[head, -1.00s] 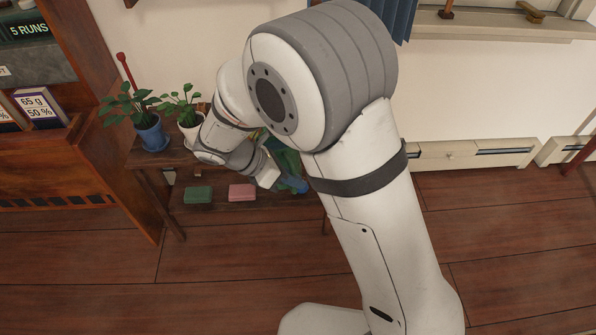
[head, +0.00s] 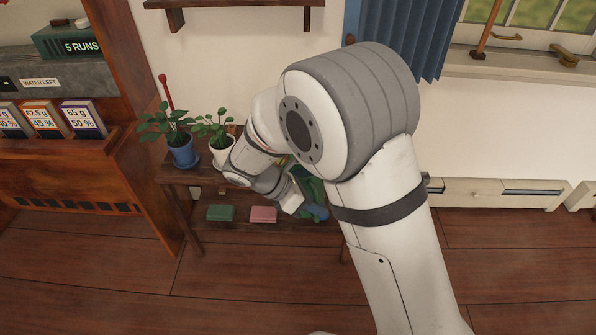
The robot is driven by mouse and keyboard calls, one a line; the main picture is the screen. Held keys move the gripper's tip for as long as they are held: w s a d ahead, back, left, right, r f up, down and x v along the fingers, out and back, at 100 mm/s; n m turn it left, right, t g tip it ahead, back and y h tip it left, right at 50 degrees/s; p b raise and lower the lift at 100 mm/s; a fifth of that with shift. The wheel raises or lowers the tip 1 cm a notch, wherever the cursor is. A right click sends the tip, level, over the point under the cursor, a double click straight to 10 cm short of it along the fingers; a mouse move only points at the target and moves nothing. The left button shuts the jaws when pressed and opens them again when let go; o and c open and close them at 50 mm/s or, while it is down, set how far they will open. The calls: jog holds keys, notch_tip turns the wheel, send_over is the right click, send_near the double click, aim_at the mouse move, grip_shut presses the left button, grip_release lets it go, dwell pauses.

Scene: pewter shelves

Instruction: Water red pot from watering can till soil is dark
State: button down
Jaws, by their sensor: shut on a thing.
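My gripper (head: 301,204) is at the right part of the low wooden plant stand, partly hidden by my own arm. It is shut on what seems to be the watering can; a blue part (head: 317,212) shows beside the jaws. Dark green (head: 309,184) shows just behind it, and I cannot tell whether that is foliage or part of the can. I see no red pot; my arm hides part of the stand top. A blue pot (head: 183,152) and a white pot (head: 221,155), each with a leafy plant, stand on the left. No soil is clearly visible.
The wooden stand (head: 188,188) has a green block (head: 220,213) and a pink block (head: 263,214) on its lower shelf. A red rod (head: 165,92) rises behind the blue pot. A tall wooden shelf (head: 150,190) stands left. The floor in front is clear.

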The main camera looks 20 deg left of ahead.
aim_at(316, 196)
jog(key=shift+n+g+h, duration=0.3)
jog(key=shift+g+h, duration=0.1)
jog(key=shift+w+a+r+p, duration=0.1)
jog(key=shift+r+p, duration=0.9)
jog(key=shift+p, duration=0.8)
jog(key=shift+w+a+r+p, duration=0.1)
jog(key=shift+r+p, duration=0.9)
jog(key=shift+p, duration=0.75)
dwell(1.4)
jog(key=shift+m+t+y, duration=0.4)
jog(key=shift+t, duration=0.2)
notch_tip(316, 196, down, 5)
jog(key=b, duration=0.4)
jog(key=shift+s+d+r, duration=0.15)
jog(key=shift+f+b, duration=0.25)
jog(key=shift+b, duration=0.2)
notch_tip(316, 196, down, 8)
jog(key=w+m+t+y+b, duration=0.1)
jog(key=t+b, duration=0.1)
jog(key=b, duration=0.7)
jog(key=shift+a+r, duration=0.25)
jog(key=shift+r, duration=0.2)
